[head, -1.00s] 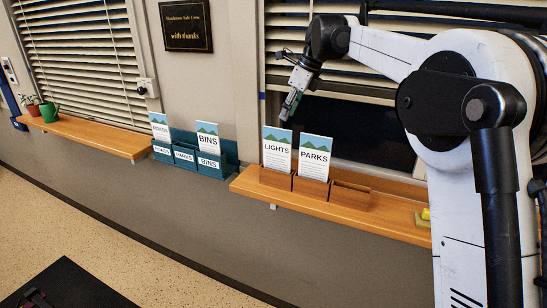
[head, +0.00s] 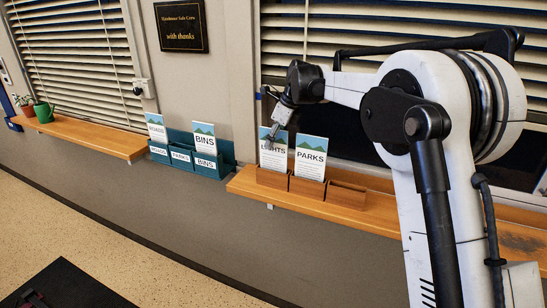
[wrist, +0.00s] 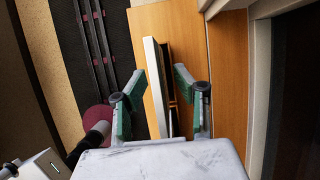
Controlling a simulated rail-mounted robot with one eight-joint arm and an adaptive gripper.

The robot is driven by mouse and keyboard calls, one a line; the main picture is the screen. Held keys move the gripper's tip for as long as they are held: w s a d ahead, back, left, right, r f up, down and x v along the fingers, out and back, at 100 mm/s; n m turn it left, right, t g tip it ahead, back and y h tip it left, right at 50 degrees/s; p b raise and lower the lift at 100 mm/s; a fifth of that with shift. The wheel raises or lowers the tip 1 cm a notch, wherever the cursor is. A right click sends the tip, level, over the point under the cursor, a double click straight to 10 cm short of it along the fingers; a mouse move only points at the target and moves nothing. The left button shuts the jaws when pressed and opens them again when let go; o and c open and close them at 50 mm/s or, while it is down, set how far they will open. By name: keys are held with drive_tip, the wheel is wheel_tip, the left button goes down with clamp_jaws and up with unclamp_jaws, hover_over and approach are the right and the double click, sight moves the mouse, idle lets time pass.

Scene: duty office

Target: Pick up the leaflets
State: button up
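LIGHTS leaflets (head: 273,158) stand upright in the left slot of a wooden holder (head: 347,194) on the right shelf. PARKS leaflets (head: 311,160) stand in its middle slot; its right slot looks empty. My gripper (head: 269,139) is down at the top of the LIGHTS leaflets and partly covers their lettering. In the wrist view my gripper (wrist: 160,80) is open, its green-padded fingers on either side of an upright leaflet stack (wrist: 155,85), with gaps visible. BINS leaflets (head: 205,138) and ROADS leaflets (head: 156,129) stand in a teal holder (head: 228,160) to the left.
The teal holder has compartments labelled ROADS, PARKS and BINS. The left shelf (head: 85,134) bears a green watering can (head: 44,112) and a potted plant (head: 25,104). Window blinds (head: 300,45) hang behind the right shelf (head: 240,184). A plaque (head: 181,26) hangs on the wall.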

clamp_jaws()
idle(0.5)
drive_tip(key=shift+r+b, duration=0.35)
drive_tip(key=shift+r, duration=4.65)
